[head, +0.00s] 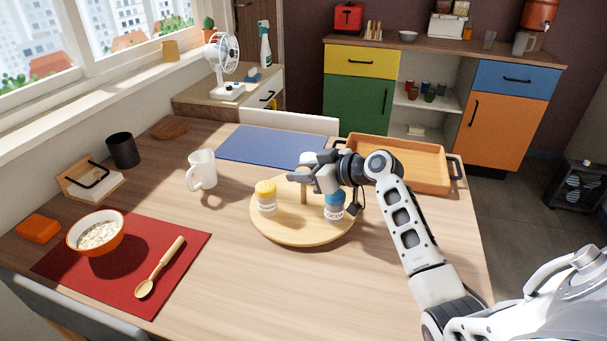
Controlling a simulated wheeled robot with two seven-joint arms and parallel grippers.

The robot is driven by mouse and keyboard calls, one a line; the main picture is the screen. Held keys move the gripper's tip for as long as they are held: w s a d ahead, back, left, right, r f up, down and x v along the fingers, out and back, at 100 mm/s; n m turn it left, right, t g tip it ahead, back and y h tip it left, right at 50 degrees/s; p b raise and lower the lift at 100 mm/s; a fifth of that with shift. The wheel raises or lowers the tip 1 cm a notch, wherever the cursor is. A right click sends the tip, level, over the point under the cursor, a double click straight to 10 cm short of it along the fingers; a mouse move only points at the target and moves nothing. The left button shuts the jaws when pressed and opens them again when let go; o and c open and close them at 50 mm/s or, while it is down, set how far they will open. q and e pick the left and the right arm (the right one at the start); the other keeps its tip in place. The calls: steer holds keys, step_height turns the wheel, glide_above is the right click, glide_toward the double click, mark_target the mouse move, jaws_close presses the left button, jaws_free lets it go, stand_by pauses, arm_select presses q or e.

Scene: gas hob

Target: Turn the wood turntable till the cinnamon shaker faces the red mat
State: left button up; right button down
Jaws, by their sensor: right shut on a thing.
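The round wood turntable (285,230) lies on the table, right of the red mat. A yellow-capped shaker (266,198) stands on its left part, on the side toward the red mat (119,282). A blue-capped shaker (334,208) stands on its right part. Their labels are too small to read surely, so I cannot tell which is cinnamon. An upright wooden post (304,194) rises from the turntable between them. My right gripper (303,178) is shut on the post's upper part, which its fingers hide. My left gripper is out of view.
An orange bowl (96,232) and a wooden spoon (158,268) are on the red mat. A white mug (202,169) stands left of the turntable. A blue mat (262,144) and an orange tray (415,162) lie behind it. The table in front is clear.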

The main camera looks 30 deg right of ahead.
steer(key=c, duration=1)
jaws_free()
steer(key=shift+o, duration=0.2)
steer(key=v, duration=1.6)
steer(key=shift+b, duration=0.45)
steer(key=shift+d, duration=0.1)
